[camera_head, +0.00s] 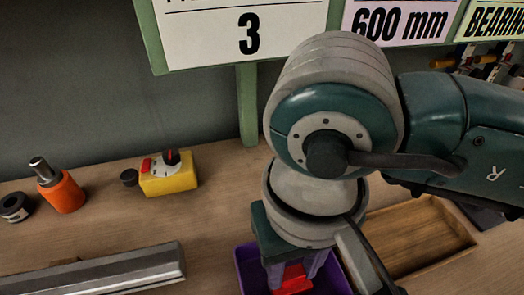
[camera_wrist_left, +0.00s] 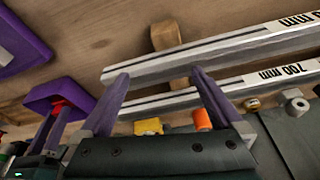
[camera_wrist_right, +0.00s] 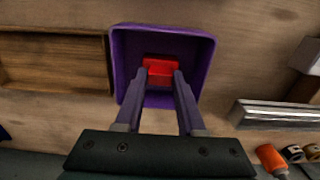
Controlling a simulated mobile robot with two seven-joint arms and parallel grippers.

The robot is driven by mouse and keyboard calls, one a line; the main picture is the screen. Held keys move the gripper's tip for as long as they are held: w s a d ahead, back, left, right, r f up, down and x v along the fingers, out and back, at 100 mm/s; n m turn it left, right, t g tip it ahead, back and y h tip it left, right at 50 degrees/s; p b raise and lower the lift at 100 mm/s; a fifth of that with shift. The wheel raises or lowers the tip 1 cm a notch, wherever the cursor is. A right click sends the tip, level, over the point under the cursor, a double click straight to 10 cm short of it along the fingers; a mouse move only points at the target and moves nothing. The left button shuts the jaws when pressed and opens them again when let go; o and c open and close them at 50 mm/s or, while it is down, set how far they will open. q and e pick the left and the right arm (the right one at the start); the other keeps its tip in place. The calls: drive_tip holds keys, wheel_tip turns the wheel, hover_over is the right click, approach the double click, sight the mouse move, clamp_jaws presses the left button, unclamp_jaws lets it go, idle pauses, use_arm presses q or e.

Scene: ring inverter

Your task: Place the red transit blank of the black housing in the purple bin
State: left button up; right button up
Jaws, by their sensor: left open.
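The red transit blank (camera_wrist_right: 160,70) is between my right gripper's fingertips (camera_wrist_right: 161,76), which touch its two sides, in the mouth of the purple bin (camera_wrist_right: 205,75). In the head view my right gripper (camera_head: 294,272) points down into the purple bin (camera_head: 242,262), with the red blank (camera_head: 291,280) between its fingers. Whether the blank touches the bin floor cannot be told. My left gripper (camera_wrist_left: 160,75) is open and empty in the left wrist view, in front of metal rails. I cannot make out the black housing.
A wooden tray (camera_head: 430,265) lies right of the bin. A yellow box with a knob (camera_head: 170,175), an orange cylinder (camera_head: 62,195), a dark ring (camera_head: 14,207) and a metal rail (camera_head: 100,272) lie to the left. A sign board (camera_head: 240,30) stands behind.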

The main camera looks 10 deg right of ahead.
sight(293, 273)
drive_tip(key=o, duration=0.4)
wheel_tip(293, 273, up, 12)
drive_tip(key=shift+r+p, duration=0.25)
drive_tip(key=shift+p, duration=0.2)
